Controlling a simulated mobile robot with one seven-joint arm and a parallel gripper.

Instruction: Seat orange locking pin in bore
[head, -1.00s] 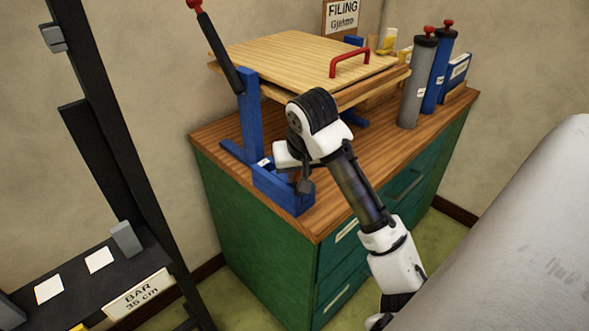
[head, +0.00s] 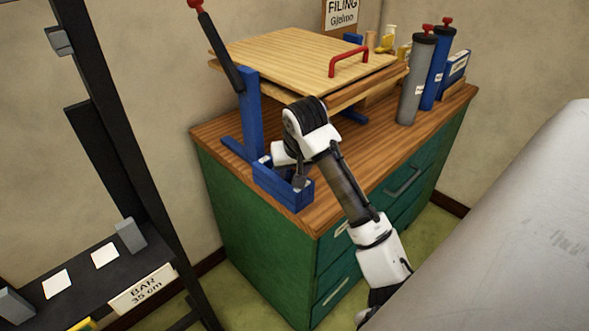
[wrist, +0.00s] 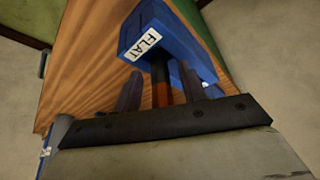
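In the wrist view, the two dark fingers of my gripper (wrist: 160,92) stand apart, with gaps beside a narrow dark and orange-red strip (wrist: 160,92) between them. It may be the orange locking pin, but shadow keeps me from being sure. Just beyond the fingertips is a blue block (wrist: 148,28) with a white label reading FLAT. In the head view, my gripper (head: 287,172) is low over the blue box-shaped end (head: 292,197) of the stand, at the bench's near left corner. The wrist hides the fingertips there. I cannot make out the bore in either view.
The blue stand's upright (head: 249,112) and black lever (head: 218,50) rise left of my wrist. A wooden panel (head: 300,55) with a red handle (head: 350,62) lies above the bench (head: 390,150). Grey (head: 416,80) and blue (head: 438,65) cylinders stand behind right. A black rack (head: 110,140) is left.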

